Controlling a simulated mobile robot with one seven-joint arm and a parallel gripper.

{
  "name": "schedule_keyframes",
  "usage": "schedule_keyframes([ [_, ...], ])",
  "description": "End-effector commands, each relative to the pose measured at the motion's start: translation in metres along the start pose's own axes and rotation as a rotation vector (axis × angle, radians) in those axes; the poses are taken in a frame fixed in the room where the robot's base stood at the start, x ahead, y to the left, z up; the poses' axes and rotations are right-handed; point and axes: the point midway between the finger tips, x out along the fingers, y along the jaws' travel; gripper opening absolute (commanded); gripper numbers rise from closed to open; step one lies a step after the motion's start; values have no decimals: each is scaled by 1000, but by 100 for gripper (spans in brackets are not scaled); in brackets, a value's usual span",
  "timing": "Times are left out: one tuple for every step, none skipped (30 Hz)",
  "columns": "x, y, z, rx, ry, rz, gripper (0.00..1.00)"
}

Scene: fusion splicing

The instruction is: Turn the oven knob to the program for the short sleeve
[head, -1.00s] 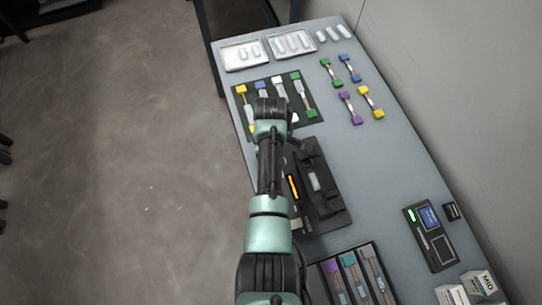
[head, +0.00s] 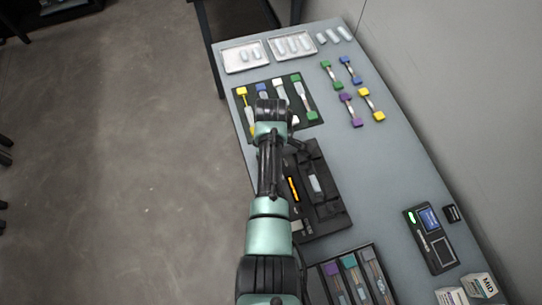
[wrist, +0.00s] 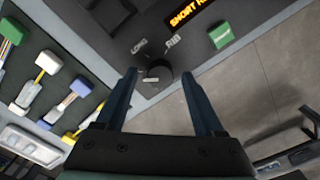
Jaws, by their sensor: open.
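The oven is the black unit (head: 325,205) on the bench in the head view, beside my arm. In the wrist view its round black knob (wrist: 158,76) has a pale mark on its face. Labels LONG (wrist: 139,45) and RIB (wrist: 174,42) are printed beside the knob; other labels are not visible. An orange display (wrist: 190,12) starts with SHORT and is cut off at the frame edge. My gripper (wrist: 159,74) is open, with a finger on each side of the knob; contact cannot be told. My arm hides the knob and fingers in the head view.
A green button (wrist: 222,35) is near the display. A black mat with colour-ended pieces (head: 316,117) lies behind the oven. A black rack (head: 375,252) is in front of it. A splicer-like device (head: 432,238) stands at the right.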

Motion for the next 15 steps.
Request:
schedule_keyframes([
  [-2, 0, 0, 0, 0, 0, 70],
  [-3, 0, 0, 1, 0, 1, 70],
  [-6, 1, 0, 1, 1, 2, 70],
  [-10, 1, 0, 1, 1, 2, 70],
  [-13, 1, 0, 1, 1, 2, 70],
  [-19, 1, 0, 1, 1, 3, 70],
  [-25, 1, 0, 1, 1, 3, 70],
  [-30, 0, 0, 0, 2, 4, 70],
  [-39, 1, 0, 1, 2, 5, 70],
  [-46, 1, 0, 1, 2, 5, 70],
  [-52, 1, 0, 1, 3, 6, 70],
  [-62, 1, 0, 1, 3, 6, 70],
  [-68, 1, 0, 1, 3, 6, 70],
  [-75, 1, 0, 0, 2, 5, 70],
  [-84, 1, 0, 0, 2, 5, 70],
])
